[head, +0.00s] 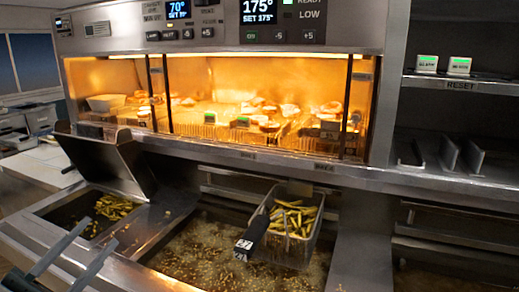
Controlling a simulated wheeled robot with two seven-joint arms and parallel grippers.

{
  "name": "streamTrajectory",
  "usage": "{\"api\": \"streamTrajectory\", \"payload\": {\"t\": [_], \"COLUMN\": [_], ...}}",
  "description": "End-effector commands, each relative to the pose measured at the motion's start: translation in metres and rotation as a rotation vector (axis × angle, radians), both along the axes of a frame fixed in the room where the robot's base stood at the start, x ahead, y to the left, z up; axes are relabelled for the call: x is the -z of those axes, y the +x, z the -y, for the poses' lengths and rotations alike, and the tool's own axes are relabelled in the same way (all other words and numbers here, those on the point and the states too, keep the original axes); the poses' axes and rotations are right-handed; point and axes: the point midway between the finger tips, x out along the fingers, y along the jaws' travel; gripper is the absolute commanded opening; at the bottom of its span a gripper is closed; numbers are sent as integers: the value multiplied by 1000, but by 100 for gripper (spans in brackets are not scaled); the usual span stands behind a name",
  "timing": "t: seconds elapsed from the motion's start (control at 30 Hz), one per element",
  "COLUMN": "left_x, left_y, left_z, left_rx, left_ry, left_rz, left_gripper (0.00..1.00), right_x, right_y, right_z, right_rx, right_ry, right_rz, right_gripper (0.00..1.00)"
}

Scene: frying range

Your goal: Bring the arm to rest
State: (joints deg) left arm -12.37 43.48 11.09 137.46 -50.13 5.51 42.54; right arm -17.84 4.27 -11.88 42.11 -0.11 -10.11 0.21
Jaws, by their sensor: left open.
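My left gripper (102,231) is at the lower left of the head view, with its two grey fingers spread apart and nothing between them. It is in front of the left fryer well. My right gripper does not show. A wire fry basket (312,240) filled with yellow-green fries (295,216) sits at the right of the middle fryer vat (190,262). Its black handle (251,236) points toward me, and no gripper touches it. The vat holds bubbling oil.
A left well (60,213) holds loose fries, with a raised dark metal lid (108,160) behind it. A lit warming cabinet (230,85) with food spans the back. Shelves with two small reset boxes (427,64) stand at the right. The steel counter right of the vat (362,245) is clear.

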Motion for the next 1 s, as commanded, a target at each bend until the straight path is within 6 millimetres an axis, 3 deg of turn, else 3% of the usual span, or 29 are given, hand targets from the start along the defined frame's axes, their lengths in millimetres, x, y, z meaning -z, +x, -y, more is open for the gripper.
{"api": "streamTrajectory", "payload": {"t": [0.17, 0.27, 0.47, 0.6, 0.8, 1.0], "left_x": [51, 97, 214, 294, 386, 430], "left_y": [14, 16, -5, -39, -107, -162], "left_z": [-43, -63, -80, -67, -23, 18], "left_rx": [-231, -367, -615, -737, -829, -839], "left_ry": [-271, -392, -555, -606, -605, -566], "left_rz": [-155, -284, -626, -894, -1282, -1546], "left_gripper": [40, 40, 40, 40, 40, 40], "right_x": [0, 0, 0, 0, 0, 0], "right_y": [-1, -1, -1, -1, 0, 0], "right_z": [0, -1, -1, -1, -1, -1], "right_rx": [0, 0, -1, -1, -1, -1], "right_ry": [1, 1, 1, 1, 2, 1], "right_rz": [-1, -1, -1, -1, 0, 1], "right_gripper": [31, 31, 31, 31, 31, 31]}}
